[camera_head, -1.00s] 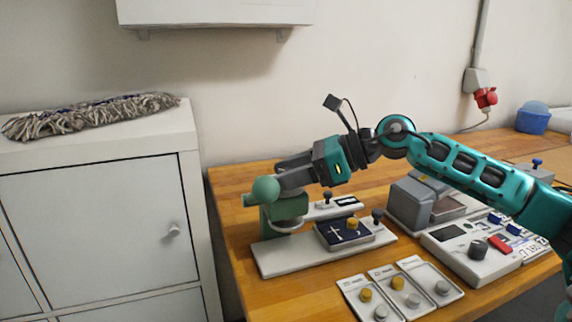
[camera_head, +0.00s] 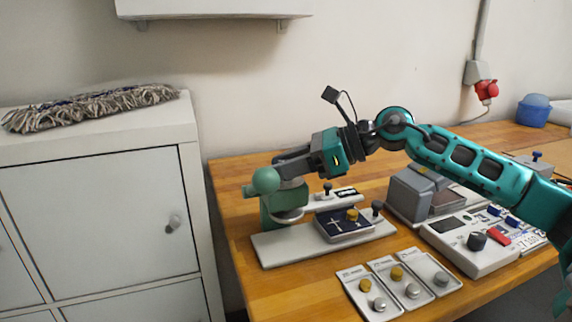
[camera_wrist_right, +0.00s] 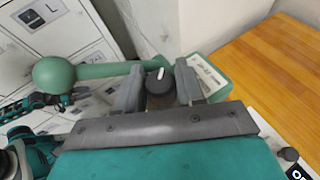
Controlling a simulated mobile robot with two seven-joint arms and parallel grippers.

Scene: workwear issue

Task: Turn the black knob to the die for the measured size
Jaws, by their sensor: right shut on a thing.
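A green hand press (camera_head: 284,206) with a green ball handle (camera_head: 265,181) stands at the left end of a pale base plate (camera_head: 275,255). On its top, the right wrist view shows a black knob (camera_wrist_right: 159,83) with a white pointer line. My right gripper (camera_head: 281,166) reaches in from the right, and its fingers are shut on either side of this knob. The gripper hides the knob in the head view. A printed label (camera_wrist_right: 208,76) lies beside the knob, partly covered by a finger and too small to read. My left gripper is in neither view.
A dark tray (camera_head: 344,224) with a brass piece sits on the base plate. Several sample cards (camera_head: 400,286) lie in front. A white cabinet (camera_head: 100,220) is left of the wooden table.

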